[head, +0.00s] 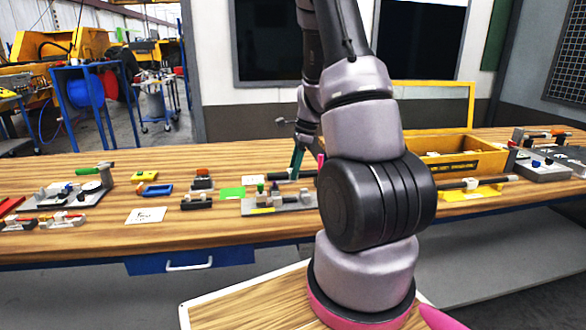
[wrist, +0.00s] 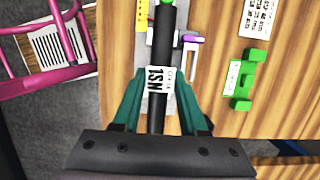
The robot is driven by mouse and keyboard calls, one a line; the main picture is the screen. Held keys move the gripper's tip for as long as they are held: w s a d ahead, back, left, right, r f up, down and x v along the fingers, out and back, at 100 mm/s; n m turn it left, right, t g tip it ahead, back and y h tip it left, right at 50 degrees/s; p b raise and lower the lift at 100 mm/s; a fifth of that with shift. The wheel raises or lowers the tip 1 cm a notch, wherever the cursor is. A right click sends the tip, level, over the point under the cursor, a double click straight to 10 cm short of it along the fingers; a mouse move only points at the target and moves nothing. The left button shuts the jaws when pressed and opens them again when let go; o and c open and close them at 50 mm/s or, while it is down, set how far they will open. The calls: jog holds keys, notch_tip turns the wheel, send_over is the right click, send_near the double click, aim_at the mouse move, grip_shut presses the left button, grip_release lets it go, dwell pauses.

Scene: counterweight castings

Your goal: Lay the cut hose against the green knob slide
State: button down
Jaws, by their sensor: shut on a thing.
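The cut hose is a straight black tube with a white printed label; in the wrist view (wrist: 157,112) it runs lengthwise between the teal fingers. My gripper (wrist: 159,98) is shut on it. In the head view my gripper (head: 297,160) and the hose (head: 303,174) are at the rear of a grey fixture plate (head: 290,207). The green knob (head: 260,187) stands on this plate beside a purple part and pale blocks. In the wrist view the hose lies across the plate, and a green piece shows near its far end. I cannot tell whether the hose touches the slide.
A green card (head: 232,193), small black blocks (head: 197,203) and a white written card (head: 146,215) lie left of the plate. A yellow bin (head: 460,160) stands to the right. A green block (wrist: 246,80) shows in the wrist view. My arm hides part of the bench.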

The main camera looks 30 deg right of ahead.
jog(key=shift+f, duration=2.75)
jog(key=shift+f, duration=0.7)
jog(key=shift+w+a, duration=0.1)
jog(key=shift+a, duration=0.1)
dwell(0.5)
jog(key=shift+c, duration=1.8)
grip_release()
jog(key=shift+w+r, duration=0.15)
jog(key=shift+r, duration=3.35)
